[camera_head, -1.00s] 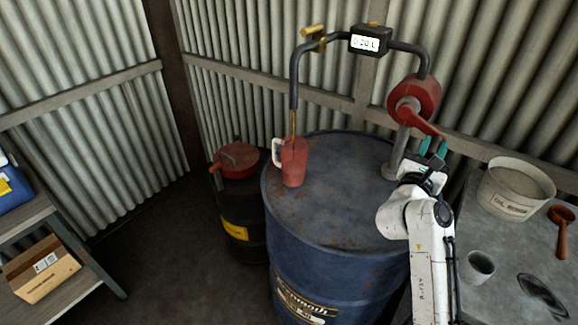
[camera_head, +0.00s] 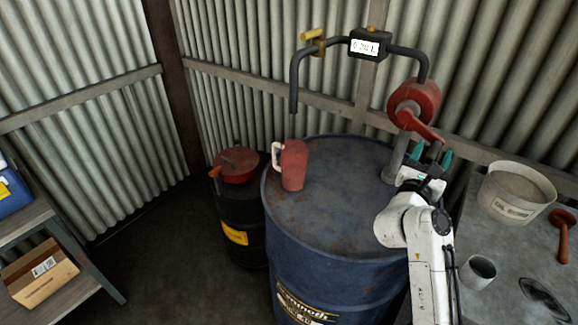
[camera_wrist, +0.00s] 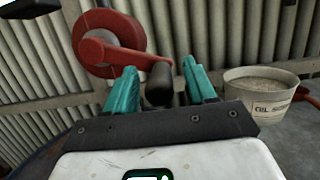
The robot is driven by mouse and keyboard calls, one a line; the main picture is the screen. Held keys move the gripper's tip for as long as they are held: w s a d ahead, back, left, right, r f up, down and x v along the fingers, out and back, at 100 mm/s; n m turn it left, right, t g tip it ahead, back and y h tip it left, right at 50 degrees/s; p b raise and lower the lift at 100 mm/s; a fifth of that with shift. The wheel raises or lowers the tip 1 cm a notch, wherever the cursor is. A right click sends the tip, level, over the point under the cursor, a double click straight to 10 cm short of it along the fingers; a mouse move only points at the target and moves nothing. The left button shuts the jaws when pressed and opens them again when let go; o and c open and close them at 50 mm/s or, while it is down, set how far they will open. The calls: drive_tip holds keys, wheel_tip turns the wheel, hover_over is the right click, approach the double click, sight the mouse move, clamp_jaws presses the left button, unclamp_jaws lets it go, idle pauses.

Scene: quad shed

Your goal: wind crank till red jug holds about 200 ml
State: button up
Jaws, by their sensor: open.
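The red jug (camera_head: 292,166), with a white handle on its left, stands upright on top of the blue drum (camera_head: 335,215), below the spout (camera_head: 294,95). No stream shows between them, and the liquid inside the jug cannot be seen. The meter display (camera_head: 365,47) seems to read 0.20 L. The red crank (camera_head: 424,128) reaches down and right from the red pump (camera_head: 413,101). My gripper (camera_head: 432,155) is open at the crank's end. In the wrist view the dark crank grip (camera_wrist: 159,84) lies between its teal fingers, with a gap visible on the right side.
A black drum (camera_head: 238,215) with a red funnel (camera_head: 237,165) stands left of the blue drum. On the right, a bench (camera_head: 500,255) holds a bucket (camera_head: 515,190), a cup (camera_head: 478,271) and a brown scoop-like tool (camera_head: 562,235). A cardboard box (camera_head: 40,270) sits on the left shelf.

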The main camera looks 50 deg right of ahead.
drive_tip(key=a+b, duration=0.1)
drive_tip(key=a, duration=0.8)
drive_tip(key=shift+s, duration=0.4)
idle(0.4)
